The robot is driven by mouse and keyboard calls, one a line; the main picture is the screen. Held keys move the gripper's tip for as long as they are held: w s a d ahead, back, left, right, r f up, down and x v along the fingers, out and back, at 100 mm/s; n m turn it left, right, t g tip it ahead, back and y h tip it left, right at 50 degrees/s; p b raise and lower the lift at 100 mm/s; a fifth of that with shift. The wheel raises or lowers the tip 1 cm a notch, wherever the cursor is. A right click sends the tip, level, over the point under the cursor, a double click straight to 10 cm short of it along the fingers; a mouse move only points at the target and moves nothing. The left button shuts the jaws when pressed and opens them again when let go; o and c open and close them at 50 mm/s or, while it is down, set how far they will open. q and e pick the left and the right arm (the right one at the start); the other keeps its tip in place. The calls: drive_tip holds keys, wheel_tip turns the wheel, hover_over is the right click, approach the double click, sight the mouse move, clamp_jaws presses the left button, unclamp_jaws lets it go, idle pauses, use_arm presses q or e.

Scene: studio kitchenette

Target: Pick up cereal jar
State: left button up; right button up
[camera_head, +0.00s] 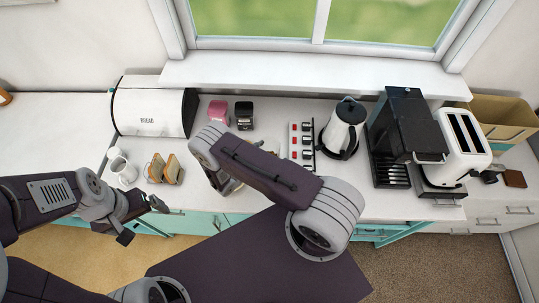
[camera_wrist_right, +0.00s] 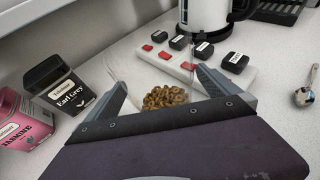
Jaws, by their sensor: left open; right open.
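The cereal jar (camera_wrist_right: 166,97) shows in the right wrist view as a clear container with brown ring-shaped cereal. It stands on the white counter between the fingers of my right gripper (camera_wrist_right: 160,80). The gripper is open, with one finger on each side of the jar; I cannot tell whether either touches it. The jar's lower part is hidden behind the gripper body. In the head view my right arm covers the jar. My left gripper (camera_head: 142,221) is open and empty, in front of the counter's front edge at the left.
A power strip (camera_wrist_right: 180,62) and white kettle (camera_wrist_right: 207,18) stand behind the jar. A black Earl Grey tin (camera_wrist_right: 62,88) and a pink tin (camera_wrist_right: 22,120) are to the left. A spoon (camera_wrist_right: 303,96) lies right. The bread bin (camera_head: 150,110) and toast rack (camera_head: 164,169) are further left.

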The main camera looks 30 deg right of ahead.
sight(276, 144)
drive_tip(key=shift+a, duration=0.1)
drive_tip(key=shift+c, duration=0.9)
drive_tip(key=shift+s, duration=0.1)
drive_tip(key=c, duration=1.7)
drive_tip(key=shift+o, duration=0.2)
drive_tip(key=shift+r, duration=0.5)
wheel_tip(276, 144, up, 3)
drive_tip(key=shift+f+b, duration=0.1)
drive_tip(key=shift+b, duration=0.8)
drive_tip(key=s+d+r+b, duration=0.2)
drive_tip(key=s+r, duration=0.5)
drive_tip(key=s, duration=0.4)
drive_tip(key=shift+d+r+b, duration=0.15)
drive_tip(key=shift+d+b, duration=0.2)
drive_tip(key=shift+d, duration=0.4)
